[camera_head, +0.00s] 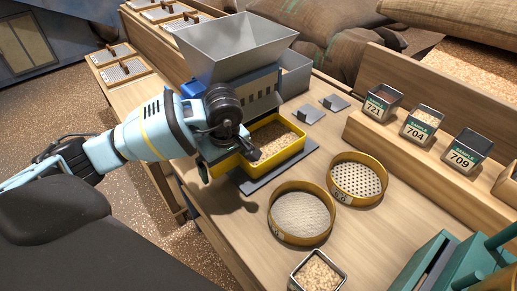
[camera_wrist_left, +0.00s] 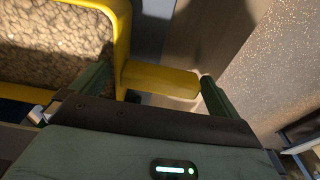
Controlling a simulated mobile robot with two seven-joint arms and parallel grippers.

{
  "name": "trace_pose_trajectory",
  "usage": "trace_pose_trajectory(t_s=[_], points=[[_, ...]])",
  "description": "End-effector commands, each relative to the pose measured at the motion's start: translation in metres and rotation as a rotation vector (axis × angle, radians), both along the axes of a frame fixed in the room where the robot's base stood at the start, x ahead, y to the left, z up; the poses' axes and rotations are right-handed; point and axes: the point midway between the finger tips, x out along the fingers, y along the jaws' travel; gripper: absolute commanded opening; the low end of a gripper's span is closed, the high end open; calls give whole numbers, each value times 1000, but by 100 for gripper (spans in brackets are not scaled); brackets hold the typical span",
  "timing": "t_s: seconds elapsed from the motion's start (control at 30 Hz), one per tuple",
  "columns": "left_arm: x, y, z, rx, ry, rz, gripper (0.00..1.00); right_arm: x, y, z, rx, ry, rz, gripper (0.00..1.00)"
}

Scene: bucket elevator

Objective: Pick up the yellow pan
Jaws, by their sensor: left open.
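The yellow pan (camera_head: 285,154) is a rectangular tray filled with pale grain, sitting on a dark plate under the grey hopper machine. My left gripper (camera_head: 228,163) is at the pan's near left side. In the left wrist view, the pan's rim (camera_wrist_left: 122,30) and grain fill the upper left. The pan's yellow handle (camera_wrist_left: 160,80) lies between the two dark green fingers of my left gripper (camera_wrist_left: 153,84). The fingers are open, with a visible gap beside the handle. The gripper hides part of the pan in the head view. My right gripper is not in view.
A grey hopper (camera_head: 235,45) stands behind the pan. Two round yellow sieves, one fine (camera_head: 302,212) and one perforated (camera_head: 357,178), lie to its right. A small grain tray (camera_head: 318,272) is at the front. Labelled sample boxes (camera_head: 420,123) line the right shelf.

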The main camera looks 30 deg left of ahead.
Motion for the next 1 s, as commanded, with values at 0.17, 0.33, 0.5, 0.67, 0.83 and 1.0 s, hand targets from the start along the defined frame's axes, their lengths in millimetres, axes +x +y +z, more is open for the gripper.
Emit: trace_pose_trajectory(t_s=[0.17, 0.33, 0.5, 0.67, 0.83, 1.0], points=[[0, 0, -3, 0, -1, -1, 100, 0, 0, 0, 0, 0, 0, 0], [0, 0, -3, 0, -1, -1, 91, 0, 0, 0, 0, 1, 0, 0], [0, 0, -2, 0, -1, -1, 69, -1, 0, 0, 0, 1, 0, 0], [0, 0, -2, 0, -1, 0, 48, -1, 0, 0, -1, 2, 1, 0], [1, 0, -1, -1, -6, 0, 30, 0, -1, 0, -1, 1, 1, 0], [1, 0, 0, -1, -6, 0, 30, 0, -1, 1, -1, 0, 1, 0]])
